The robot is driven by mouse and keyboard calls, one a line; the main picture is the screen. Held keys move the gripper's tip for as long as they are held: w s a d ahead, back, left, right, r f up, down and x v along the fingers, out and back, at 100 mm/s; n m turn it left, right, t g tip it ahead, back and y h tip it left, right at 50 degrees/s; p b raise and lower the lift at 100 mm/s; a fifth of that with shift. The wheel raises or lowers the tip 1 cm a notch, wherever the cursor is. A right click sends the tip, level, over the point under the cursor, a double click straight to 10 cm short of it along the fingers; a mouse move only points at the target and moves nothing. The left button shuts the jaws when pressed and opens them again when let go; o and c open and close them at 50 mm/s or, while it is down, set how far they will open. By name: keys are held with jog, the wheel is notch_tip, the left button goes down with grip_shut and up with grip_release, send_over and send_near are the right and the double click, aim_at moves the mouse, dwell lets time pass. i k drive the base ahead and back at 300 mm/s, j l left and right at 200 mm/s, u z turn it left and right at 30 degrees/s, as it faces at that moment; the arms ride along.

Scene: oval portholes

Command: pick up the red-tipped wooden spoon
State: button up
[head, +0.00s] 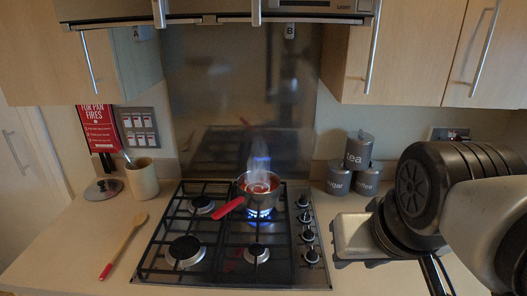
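The wooden spoon (124,248) lies flat on the counter at the left, left of the hob. Its bowl end points away to the back right, and its red-tipped handle end points to the near left. Nothing lies on top of it. My gripper (437,276) is at the lower right, far from the spoon, on the other side of the hob. Only part of it shows, and its fingers are too cut off to tell whether they are open. I see nothing held in it.
A utensil crock (142,179) and lid (103,190) stand behind the spoon. Grey canisters (357,155) stand back right. The cooker hood (212,10) overhangs.

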aim_at(141, 218)
jog(key=j, duration=3.15)
jog(key=k, duration=0.05)
